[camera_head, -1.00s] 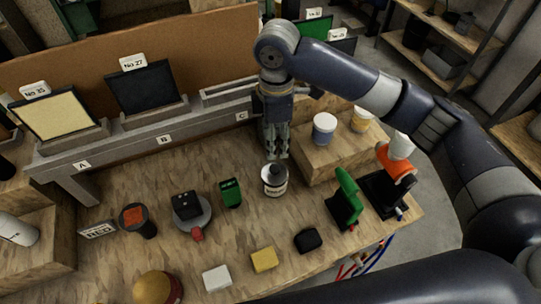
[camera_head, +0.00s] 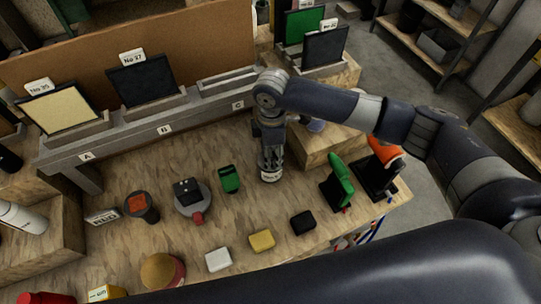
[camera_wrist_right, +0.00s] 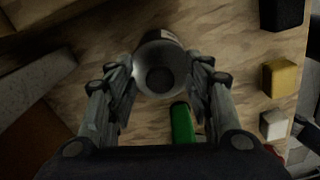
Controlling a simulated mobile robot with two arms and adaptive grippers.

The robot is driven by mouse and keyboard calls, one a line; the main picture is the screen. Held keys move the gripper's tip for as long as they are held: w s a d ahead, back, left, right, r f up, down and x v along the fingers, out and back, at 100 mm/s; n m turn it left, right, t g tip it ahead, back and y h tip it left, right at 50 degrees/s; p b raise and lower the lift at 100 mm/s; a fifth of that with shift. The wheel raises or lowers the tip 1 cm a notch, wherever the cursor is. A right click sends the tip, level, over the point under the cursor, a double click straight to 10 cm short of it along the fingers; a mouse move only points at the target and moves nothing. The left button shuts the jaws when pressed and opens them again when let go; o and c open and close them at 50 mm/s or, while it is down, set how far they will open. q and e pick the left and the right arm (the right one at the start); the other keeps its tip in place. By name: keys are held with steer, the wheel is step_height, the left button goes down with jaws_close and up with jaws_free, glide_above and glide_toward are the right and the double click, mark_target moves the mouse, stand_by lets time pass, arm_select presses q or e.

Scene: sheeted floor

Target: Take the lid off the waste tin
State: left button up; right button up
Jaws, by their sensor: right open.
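A small grey tin with a white label (camera_head: 270,177) stands upright on the wooden bench; it is likely the waste tin. My right gripper (camera_head: 270,155) points down over it, with its fingers around the upper part and hiding most of the lid. In the right wrist view the tin (camera_wrist_right: 153,42) shows a round grey top with a dark round centre. The open fingers of the right gripper (camera_wrist_right: 160,70) stand on either side of the top. Contact cannot be made out. My left gripper is out of view.
A green item (camera_head: 229,179) stands close left of the tin. A scale-like device (camera_head: 190,208) and a dark pot with an orange top (camera_head: 141,207) are farther left. A wooden step (camera_head: 318,148) is right behind. White (camera_head: 218,259), yellow (camera_head: 262,240) and black (camera_head: 303,222) blocks lie in front.

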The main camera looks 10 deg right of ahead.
steer(key=c, duration=1)
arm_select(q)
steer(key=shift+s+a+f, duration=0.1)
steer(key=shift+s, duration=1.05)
arm_select(e)
steer(key=shift+o, duration=0.2)
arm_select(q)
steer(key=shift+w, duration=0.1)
